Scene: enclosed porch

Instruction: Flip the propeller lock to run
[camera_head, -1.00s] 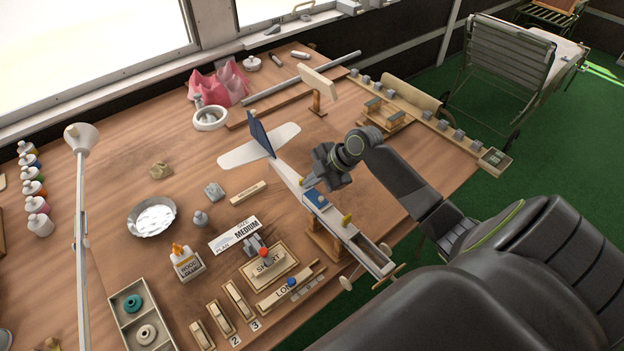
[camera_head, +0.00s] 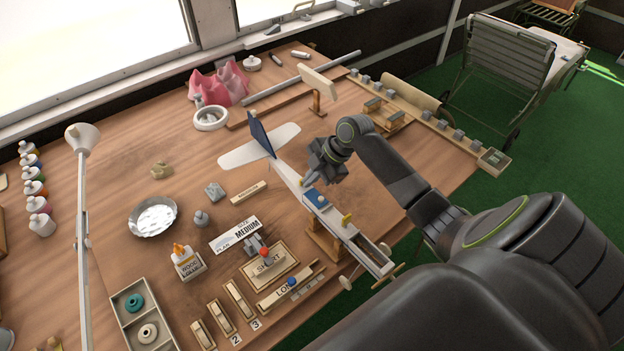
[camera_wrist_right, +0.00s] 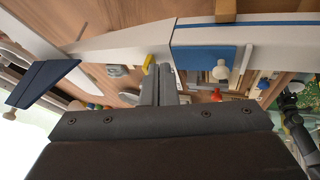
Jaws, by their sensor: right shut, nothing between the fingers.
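The model plane (camera_head: 290,178) lies across the bench with a blue tail fin and a white fuselage. A blue panel (camera_head: 314,196) with a pale knob sits on the fuselage. It also shows in the right wrist view (camera_wrist_right: 199,58). A yellow peg (camera_head: 347,218) stands toward the nose, where the thin propeller (camera_head: 387,279) is. I cannot tell which part is the propeller lock. My right gripper (camera_head: 309,183) is shut and empty, just above the fuselage beside the blue panel. In the wrist view a yellow piece (camera_wrist_right: 148,63) shows beside its fingertips. My left gripper is not in view.
A plate marked SHORT (camera_head: 268,266) with a red-knobbed lever and a glue bottle (camera_head: 186,262) lie left of the nose. A stand with a pale panel (camera_head: 318,84) is behind the gripper. A block rail (camera_head: 430,120) runs along the right edge.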

